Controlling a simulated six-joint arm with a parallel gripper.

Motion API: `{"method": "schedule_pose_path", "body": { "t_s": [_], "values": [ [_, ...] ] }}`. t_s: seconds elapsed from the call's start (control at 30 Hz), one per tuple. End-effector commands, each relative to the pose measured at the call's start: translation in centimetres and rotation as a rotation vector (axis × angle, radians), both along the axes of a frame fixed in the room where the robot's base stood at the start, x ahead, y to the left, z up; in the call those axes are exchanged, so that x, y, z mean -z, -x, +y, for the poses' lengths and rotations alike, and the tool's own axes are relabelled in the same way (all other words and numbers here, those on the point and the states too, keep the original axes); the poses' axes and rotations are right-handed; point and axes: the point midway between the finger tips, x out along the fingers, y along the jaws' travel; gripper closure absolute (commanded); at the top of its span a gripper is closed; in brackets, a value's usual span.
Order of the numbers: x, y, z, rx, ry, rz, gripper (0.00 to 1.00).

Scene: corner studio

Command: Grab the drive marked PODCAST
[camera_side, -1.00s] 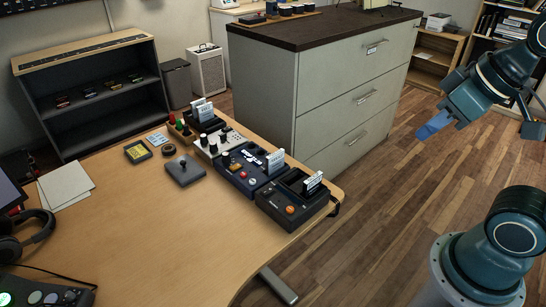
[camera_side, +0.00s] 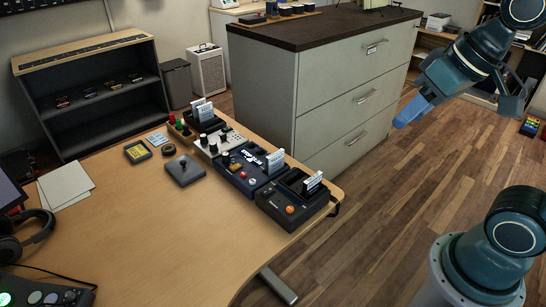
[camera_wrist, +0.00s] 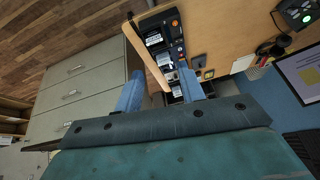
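Several drives with white labels stand upright in a row of docks along the table's right edge. One drive (camera_side: 312,183) is in the nearest black dock (camera_side: 283,207). Another drive (camera_side: 275,161) is in the dark blue dock (camera_side: 240,180). More drives (camera_side: 203,110) stand at the far end of the row. The label writing is too small to read, so I cannot tell which is PODCAST. My gripper (camera_side: 411,112) is in the air to the right of the table, away from the docks. In the wrist view its blue fingers (camera_wrist: 160,80) are apart with nothing held.
A grey drawer cabinet (camera_side: 340,90) stands just behind the docks. The wooden table (camera_side: 180,240) also carries a small dark block with a knob (camera_side: 185,171), a yellow-edged box (camera_side: 138,151) and headphones (camera_side: 28,235). The table's middle is clear.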

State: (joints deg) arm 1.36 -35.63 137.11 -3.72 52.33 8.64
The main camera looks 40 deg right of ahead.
Motion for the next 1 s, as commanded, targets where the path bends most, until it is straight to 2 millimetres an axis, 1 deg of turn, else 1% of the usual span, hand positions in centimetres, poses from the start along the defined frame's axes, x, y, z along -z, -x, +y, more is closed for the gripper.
{"method": "schedule_pose_path", "body": {
  "t_s": [0.03, 0.3, 0.53, 0.77, 1.0],
  "values": [
    [-0.3, -1.0, 0.1, 0.025, -0.019, 0.014, 0.61],
    [-1.8, -6.6, 0.6, 0.18, -0.138, 0.08, 0.61],
    [-2.0, -11.5, 0.7, 0.317, -0.231, 0.144, 0.61],
    [-1.3, -16.6, 0.3, 0.456, -0.317, 0.213, 0.61],
    [0.5, -21.6, -0.5, 0.606, -0.397, 0.29, 0.61]
  ]
}}
